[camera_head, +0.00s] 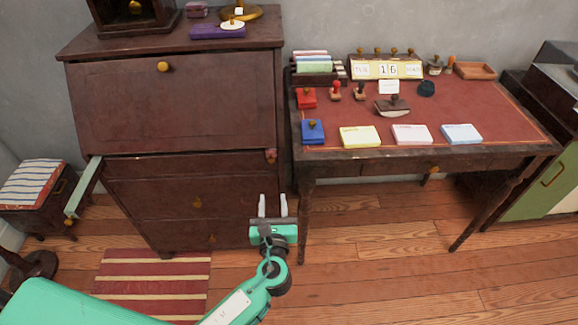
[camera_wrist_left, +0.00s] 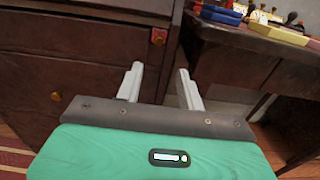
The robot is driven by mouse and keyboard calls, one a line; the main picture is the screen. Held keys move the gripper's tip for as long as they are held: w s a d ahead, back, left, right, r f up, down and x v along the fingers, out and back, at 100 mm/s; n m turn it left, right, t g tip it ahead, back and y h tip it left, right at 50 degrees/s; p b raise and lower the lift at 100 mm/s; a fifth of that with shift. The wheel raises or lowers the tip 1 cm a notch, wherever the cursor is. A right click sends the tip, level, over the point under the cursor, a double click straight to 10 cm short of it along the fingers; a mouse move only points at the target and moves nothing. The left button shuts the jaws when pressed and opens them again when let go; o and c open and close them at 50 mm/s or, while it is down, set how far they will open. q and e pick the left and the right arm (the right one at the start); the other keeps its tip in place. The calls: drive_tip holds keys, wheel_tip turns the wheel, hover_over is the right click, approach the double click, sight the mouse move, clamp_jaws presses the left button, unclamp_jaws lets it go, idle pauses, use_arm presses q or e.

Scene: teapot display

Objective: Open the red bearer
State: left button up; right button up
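The dark wooden secretary desk (camera_head: 175,115) has its slanted lid shut. At its right front edge, a small reddish bearer end with a brass knob (camera_head: 270,155) sits about flush with the front. It also shows in the left wrist view, where the reddish bearer end (camera_wrist_left: 158,36) is at the upper middle, ahead of the fingers. A green bearer (camera_head: 84,188) is pulled out at the desk's left side. My left gripper (camera_head: 272,206) is open and empty, below the reddish bearer end and apart from it. My right gripper is not in view.
A writing table (camera_head: 430,155) with several stamps and pads stands close to the right; its near left leg (camera_head: 306,215) is beside my left gripper. A striped stool (camera_head: 35,185) is at the left. A striped rug (camera_head: 150,275) lies on the open wooden floor.

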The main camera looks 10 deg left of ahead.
sight(271, 162)
use_arm(q)
drive_tip(key=x, duration=1.3)
drive_tip(key=shift+w+a+f, duration=0.1)
drive_tip(key=shift+w+a, duration=0.05)
drive_tip(key=shift+w, duration=0.05)
drive_tip(key=shift+c, duration=0.2)
clamp_jaws()
